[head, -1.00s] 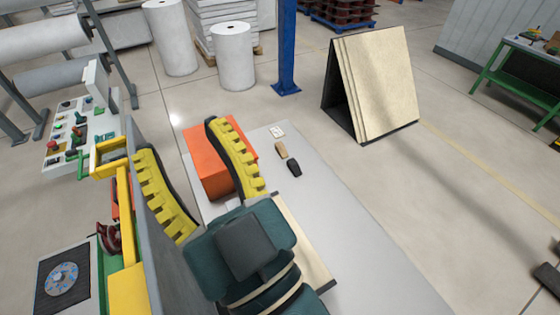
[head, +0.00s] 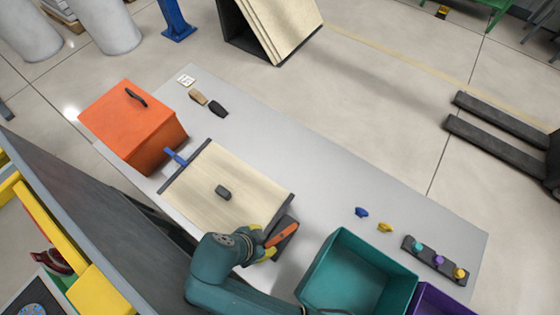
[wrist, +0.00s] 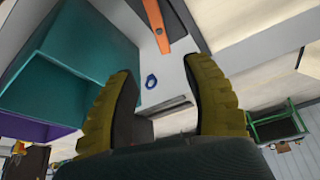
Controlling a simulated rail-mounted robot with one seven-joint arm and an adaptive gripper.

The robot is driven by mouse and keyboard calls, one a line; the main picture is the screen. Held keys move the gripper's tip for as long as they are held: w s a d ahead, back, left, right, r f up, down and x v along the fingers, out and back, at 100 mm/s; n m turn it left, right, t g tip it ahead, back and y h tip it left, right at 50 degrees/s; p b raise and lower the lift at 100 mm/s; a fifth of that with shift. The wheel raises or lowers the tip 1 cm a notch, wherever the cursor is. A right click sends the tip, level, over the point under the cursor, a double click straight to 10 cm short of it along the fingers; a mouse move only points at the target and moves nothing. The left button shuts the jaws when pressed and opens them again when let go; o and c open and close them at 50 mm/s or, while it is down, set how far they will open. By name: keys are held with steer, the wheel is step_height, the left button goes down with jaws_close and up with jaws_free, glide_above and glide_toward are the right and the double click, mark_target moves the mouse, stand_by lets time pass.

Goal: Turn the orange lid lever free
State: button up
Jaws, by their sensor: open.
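The orange lever (head: 281,235) is a slim bar on a dark mount at the near right corner of a pale wooden lid (head: 245,180). A black knob (head: 223,192) stands on the lid, and a blue lever (head: 177,158) is at its far left edge. My gripper (head: 267,248) is right beside the orange lever, its yellow fingers partly hidden by my arm. In the wrist view, my gripper (wrist: 160,73) is open and empty, and the orange lever (wrist: 156,25) shows above the fingertips. I cannot tell whether a finger touches it.
An orange box (head: 130,120) stands left of the lid. A teal bin (head: 365,265) and a purple bin (head: 440,300) stand close right of my arm. Small blue (head: 362,212) and yellow (head: 385,228) pieces lie on the grey table (head: 330,175), with clear room behind them.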

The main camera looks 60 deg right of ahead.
steer(key=b, duration=0.5)
glide_toward(282, 236)
steer(key=p+x, duration=0.1)
steer(key=x, duration=0.8)
steer(key=shift+f, duration=0.2)
jaws_close()
